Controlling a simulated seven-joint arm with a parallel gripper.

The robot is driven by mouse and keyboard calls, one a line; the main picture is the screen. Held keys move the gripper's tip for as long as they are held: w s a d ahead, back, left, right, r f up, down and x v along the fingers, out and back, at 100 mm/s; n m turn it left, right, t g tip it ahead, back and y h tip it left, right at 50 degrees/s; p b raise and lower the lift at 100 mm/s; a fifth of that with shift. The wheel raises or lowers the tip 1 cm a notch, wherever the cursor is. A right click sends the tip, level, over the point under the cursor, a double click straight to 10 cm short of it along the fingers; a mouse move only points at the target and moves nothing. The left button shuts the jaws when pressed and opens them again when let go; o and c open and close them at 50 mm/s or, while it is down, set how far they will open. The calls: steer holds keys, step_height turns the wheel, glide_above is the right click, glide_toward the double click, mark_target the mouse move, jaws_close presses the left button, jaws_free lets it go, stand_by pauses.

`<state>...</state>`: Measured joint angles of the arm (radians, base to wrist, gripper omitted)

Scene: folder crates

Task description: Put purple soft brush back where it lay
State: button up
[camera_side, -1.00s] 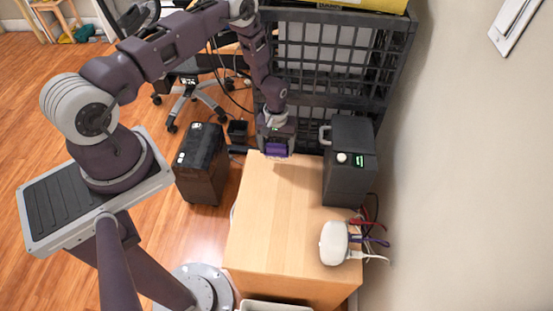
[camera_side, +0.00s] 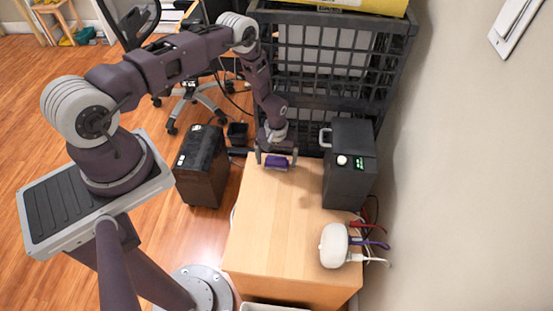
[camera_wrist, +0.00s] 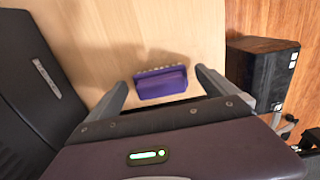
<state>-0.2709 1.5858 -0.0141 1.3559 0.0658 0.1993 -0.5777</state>
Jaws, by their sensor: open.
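The purple soft brush (camera_side: 277,163) lies at the far end of the wooden table (camera_side: 268,225). My gripper (camera_side: 277,161) is open, with one finger on each side of the brush. In the wrist view the brush (camera_wrist: 161,83) lies on the wood between the open fingers (camera_wrist: 163,92), with visible gaps on both sides. A row of pale bristles shows along its one long edge.
A dark box with a handle (camera_side: 349,170) stands on the table to the right. A white rounded device with coloured cables (camera_side: 334,245) sits near the right edge. A black crate (camera_side: 330,50) stands behind the table. The middle of the table is clear.

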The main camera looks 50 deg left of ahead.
step_height(320, 180, up, 12)
step_height(320, 180, up, 19)
steer(key=m+t, duration=0.2)
glide_above(276, 159)
steer(key=w+d, duration=0.1)
steer(key=d, duration=0.2)
steer(key=s+d+r+m+t, duration=0.1)
steer(key=s+d+r, duration=0.15)
steer(key=r, duration=0.45)
steer(key=s+d+r+m, duration=0.1)
steer(key=s+r+m, duration=0.15)
steer(key=r, duration=0.45)
steer(key=s+d+r+m+t, duration=0.1)
steer(key=s+r, duration=0.3)
steer(key=s, duration=0.7)
steer(key=s+d+r+m+t, duration=0.1)
steer(key=s+r, duration=0.4)
steer(key=s, duration=0.6)
steer(key=shift+d+m+t, duration=0.3)
steer(key=shift+d+m, duration=0.45)
steer(key=shift+d, duration=0.5)
